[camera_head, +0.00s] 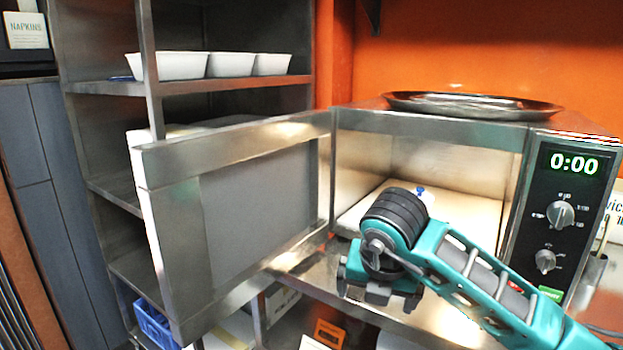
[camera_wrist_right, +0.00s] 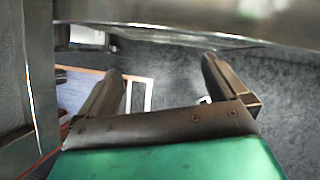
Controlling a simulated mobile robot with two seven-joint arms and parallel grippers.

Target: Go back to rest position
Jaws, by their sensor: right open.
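My right arm comes in from the right in the head view, in front of the microwave (camera_head: 432,126). Its dark wrist is before the open cavity; the hand below it (camera_head: 380,288) is over the steel counter, fingertips not clear. In the right wrist view my right gripper (camera_wrist_right: 162,70) has its two dark fingers spread apart with nothing between them. My left gripper is not in view.
The microwave door (camera_head: 240,205) stands wide open to the left. A white item with a small blue part (camera_head: 421,190) shows inside, partly hidden. A round steel tray (camera_head: 470,106) lies on top. White containers (camera_head: 168,66) stand on the left shelf.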

